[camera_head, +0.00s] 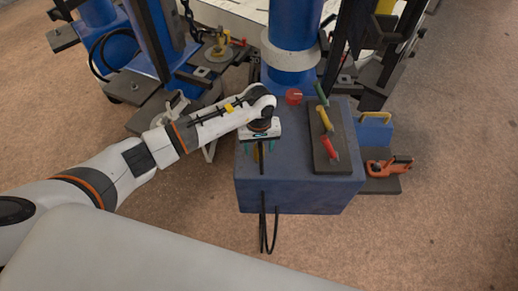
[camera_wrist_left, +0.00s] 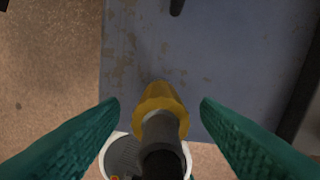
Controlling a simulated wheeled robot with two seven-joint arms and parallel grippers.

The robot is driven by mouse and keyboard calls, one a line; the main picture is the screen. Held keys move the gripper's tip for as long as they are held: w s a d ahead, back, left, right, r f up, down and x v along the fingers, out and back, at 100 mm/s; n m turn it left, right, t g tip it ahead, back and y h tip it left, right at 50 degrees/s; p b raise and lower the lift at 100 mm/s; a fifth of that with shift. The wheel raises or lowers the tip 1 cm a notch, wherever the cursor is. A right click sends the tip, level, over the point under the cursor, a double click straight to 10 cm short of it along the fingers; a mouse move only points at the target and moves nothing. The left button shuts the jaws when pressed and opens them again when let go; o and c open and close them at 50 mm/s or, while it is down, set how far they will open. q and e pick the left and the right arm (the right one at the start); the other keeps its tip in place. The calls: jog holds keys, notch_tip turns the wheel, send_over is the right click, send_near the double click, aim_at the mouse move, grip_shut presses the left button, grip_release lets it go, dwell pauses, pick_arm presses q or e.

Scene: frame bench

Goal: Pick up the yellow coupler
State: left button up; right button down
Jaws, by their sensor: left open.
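The yellow coupler (camera_wrist_left: 160,96) sits between the two teal fingers of my left gripper (camera_wrist_left: 159,104) in the left wrist view, with a grey and black hose end behind it. The fingers stand apart on either side of it, with a visible gap at each side. In the head view my left gripper (camera_head: 258,148) points down over the left part of the blue box, and only a bit of the coupler (camera_head: 255,155) shows between its fingers. My right gripper is not in view.
The blue box (camera_head: 300,195) carries a dark plate with green, yellow (camera_head: 324,118) and red (camera_head: 330,148) handles. A red knob (camera_head: 293,97) is behind. Black cables (camera_head: 264,225) hang down the box front. An orange tool (camera_head: 388,167) lies to the right. Blue columns stand behind.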

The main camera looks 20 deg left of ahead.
pick_arm(q)
jog(key=shift+f, duration=0.95)
jog(key=shift+c, duration=0.4)
jog(key=c, duration=1.1)
